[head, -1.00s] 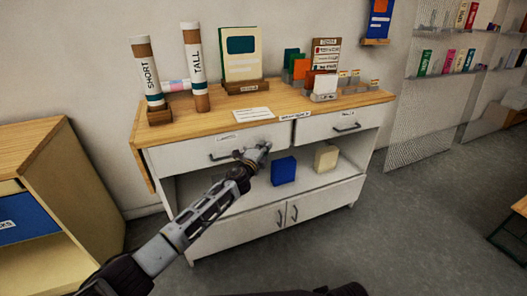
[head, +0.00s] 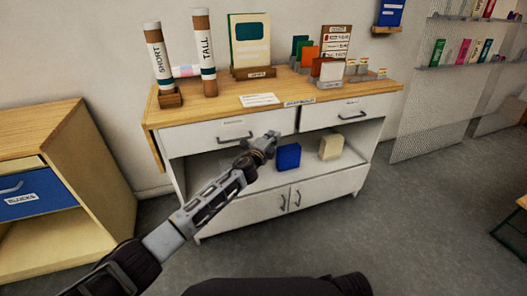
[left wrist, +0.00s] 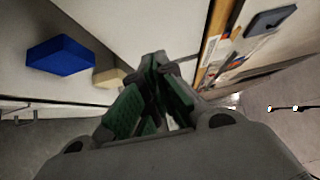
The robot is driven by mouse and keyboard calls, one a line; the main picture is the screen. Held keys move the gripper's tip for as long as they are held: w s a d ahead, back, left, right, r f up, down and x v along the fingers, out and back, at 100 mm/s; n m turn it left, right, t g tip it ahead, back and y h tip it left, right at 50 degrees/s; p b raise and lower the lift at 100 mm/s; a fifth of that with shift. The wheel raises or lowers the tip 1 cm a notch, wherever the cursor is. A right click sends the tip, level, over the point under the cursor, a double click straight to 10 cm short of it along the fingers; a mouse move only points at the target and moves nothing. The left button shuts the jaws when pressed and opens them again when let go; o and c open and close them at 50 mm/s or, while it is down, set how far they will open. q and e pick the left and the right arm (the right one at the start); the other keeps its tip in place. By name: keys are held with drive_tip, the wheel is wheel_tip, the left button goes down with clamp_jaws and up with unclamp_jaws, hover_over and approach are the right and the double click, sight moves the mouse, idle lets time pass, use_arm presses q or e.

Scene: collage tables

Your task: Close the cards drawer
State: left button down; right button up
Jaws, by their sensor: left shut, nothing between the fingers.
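The white cabinet has two drawers side by side under its wooden top. The left drawer (head: 205,136) and the right drawer (head: 375,108) each have a dark handle and a small label, too small to read, so I cannot tell which is the cards drawer. Both fronts look about flush with the cabinet; a small gap is hard to judge. My left gripper (head: 271,141) is shut and empty at the lower right part of the left drawer's front. In the left wrist view the fingers (left wrist: 157,75) are together beside a white panel; contact is unclear. My right gripper is not in view.
A blue box (head: 288,157) and a cream box (head: 330,147) stand on the open shelf below the drawers. Two tubes, a book and card racks stand on the top. A wooden unit with a blue drawer (head: 35,201) stands left. Grey floor is clear in front.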

use_arm(q)
drive_tip(key=p+v, duration=0.2)
drive_tip(key=v, duration=0.7)
drive_tip(key=shift+a+f+p, duration=0.2)
drive_tip(key=shift+p, duration=0.15)
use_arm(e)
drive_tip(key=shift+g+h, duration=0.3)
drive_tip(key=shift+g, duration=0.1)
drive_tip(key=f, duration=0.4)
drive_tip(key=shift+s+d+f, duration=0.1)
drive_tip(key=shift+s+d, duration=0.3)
use_arm(q)
drive_tip(key=shift+s, duration=0.15)
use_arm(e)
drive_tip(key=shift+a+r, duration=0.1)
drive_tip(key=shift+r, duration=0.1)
